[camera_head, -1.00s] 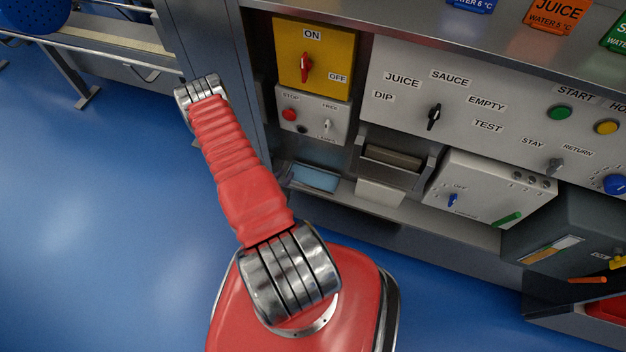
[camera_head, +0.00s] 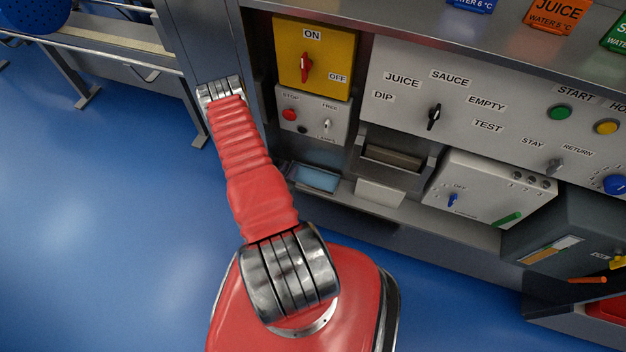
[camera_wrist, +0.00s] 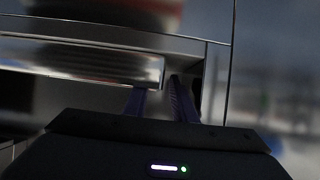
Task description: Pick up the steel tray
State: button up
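In the wrist view, a shiny metal piece that looks like the steel tray (camera_wrist: 85,60) reaches in from the left, its right end just beyond my fingers. My gripper (camera_wrist: 160,90) shows two dark purple fingers with a gap between them. The tray's end lies at the left finger's tip and partly over the gap. I cannot tell whether it touches a finger. In the head view my gripper is hidden beyond the end of my red arm, and I cannot make out the tray there.
A grey cabinet post (camera_head: 208,50) stands right beside my arm's far end. A yellow switch box (camera_head: 312,62) and a white control panel (camera_head: 500,115) are to its right. A light-blue container (camera_head: 315,178) sits on a low shelf. Blue floor (camera_head: 110,220) is clear at left.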

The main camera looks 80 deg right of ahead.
grip_shut()
dwell(0.3)
dwell(0.4)
